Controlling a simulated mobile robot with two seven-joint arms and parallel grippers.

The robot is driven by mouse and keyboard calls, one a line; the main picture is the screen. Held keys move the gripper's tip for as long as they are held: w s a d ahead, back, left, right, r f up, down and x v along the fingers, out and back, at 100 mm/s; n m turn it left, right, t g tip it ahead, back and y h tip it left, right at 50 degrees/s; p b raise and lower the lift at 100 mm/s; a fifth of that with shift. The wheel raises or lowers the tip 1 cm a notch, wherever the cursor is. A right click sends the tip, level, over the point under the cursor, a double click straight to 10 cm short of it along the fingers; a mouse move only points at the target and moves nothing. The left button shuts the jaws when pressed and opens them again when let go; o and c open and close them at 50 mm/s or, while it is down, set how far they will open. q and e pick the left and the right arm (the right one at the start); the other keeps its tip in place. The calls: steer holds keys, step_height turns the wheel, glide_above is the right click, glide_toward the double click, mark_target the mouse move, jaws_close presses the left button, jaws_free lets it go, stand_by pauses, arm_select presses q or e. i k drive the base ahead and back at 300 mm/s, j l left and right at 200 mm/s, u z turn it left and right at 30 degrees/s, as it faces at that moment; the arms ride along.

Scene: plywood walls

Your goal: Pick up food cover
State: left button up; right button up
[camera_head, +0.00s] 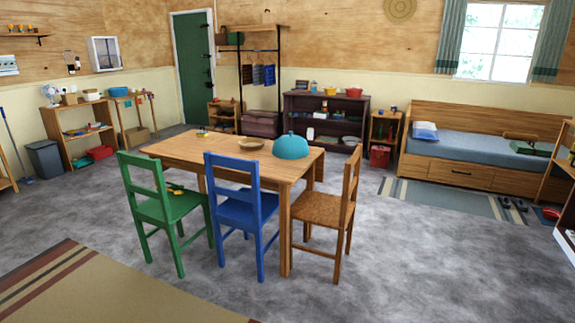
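The food cover (291,147) is a teal dome with a small knob on top. It sits on the wooden table (185,150), toward the table's right end. Whether anything lies under it is hidden. A shallow brown bowl (251,144) stands just left of it on the table. Neither of my grippers shows in the head view, and the table stands some distance ahead of me.
A green chair (150,205), a blue chair (240,213) and a brown wooden chair (325,215) stand along the table's near and right sides. A striped rug (90,290) lies at the front left. Grey floor (430,265) is clear at the right. A bed (470,150) stands behind.

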mark_target(286, 146)
steer(key=i, duration=1.3)
steer(key=i+j+z, duration=0.2)
steer(key=i, duration=0.4)
steer(key=i+z, duration=0.2)
steer(key=i, duration=0.4)
